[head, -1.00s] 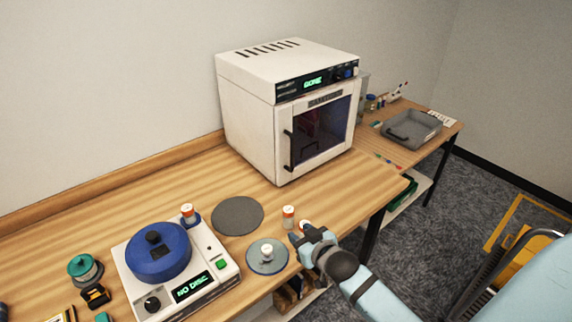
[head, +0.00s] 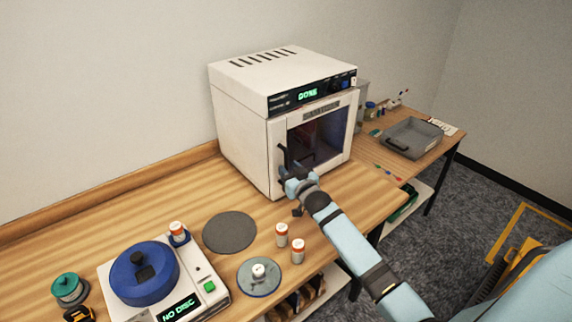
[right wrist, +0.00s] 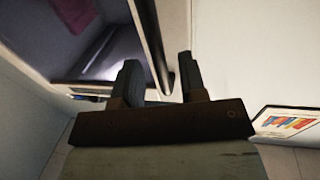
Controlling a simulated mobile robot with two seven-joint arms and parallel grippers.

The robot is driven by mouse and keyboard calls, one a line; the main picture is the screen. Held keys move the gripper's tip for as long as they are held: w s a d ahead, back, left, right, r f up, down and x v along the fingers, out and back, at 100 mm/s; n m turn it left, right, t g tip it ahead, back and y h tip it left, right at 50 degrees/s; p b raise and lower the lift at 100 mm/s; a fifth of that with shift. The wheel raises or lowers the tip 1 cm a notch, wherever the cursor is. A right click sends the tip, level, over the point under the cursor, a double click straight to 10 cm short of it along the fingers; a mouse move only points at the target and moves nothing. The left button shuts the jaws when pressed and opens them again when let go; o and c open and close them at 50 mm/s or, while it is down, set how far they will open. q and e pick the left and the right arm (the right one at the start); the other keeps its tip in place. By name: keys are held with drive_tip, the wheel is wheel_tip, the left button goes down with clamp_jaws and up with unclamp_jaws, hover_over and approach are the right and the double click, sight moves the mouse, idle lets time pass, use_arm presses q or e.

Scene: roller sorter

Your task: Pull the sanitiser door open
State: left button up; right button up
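The white sanitiser (head: 238,135) stands at the back of the wooden bench, its display reading "DONE" in green. Its door (head: 276,150) has a dark window and looks shut. The dark upright door handle (head: 281,156) is on the door's left side; its lower part is hidden behind my gripper. My right gripper (head: 290,177) is at the handle's lower end. In the right wrist view its two fingers (right wrist: 160,75) are apart, with the dark handle bar (right wrist: 150,40) running between them, closer to the left finger. Contact cannot be told. My left gripper is not in view.
On the bench are a grey round mat (head: 230,232), a disc (head: 259,278), two orange-capped vials (head: 282,236) and a machine with a blue lid (head: 146,275). A side table holds a grey tray (head: 412,138). Bench space before the sanitiser is mostly clear.

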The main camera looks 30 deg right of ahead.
drive_tip(key=shift+w+d, duration=0.15)
drive_tip(key=shift+w, duration=1.15)
clamp_jaws()
drive_tip(key=shift+s, duration=0.1)
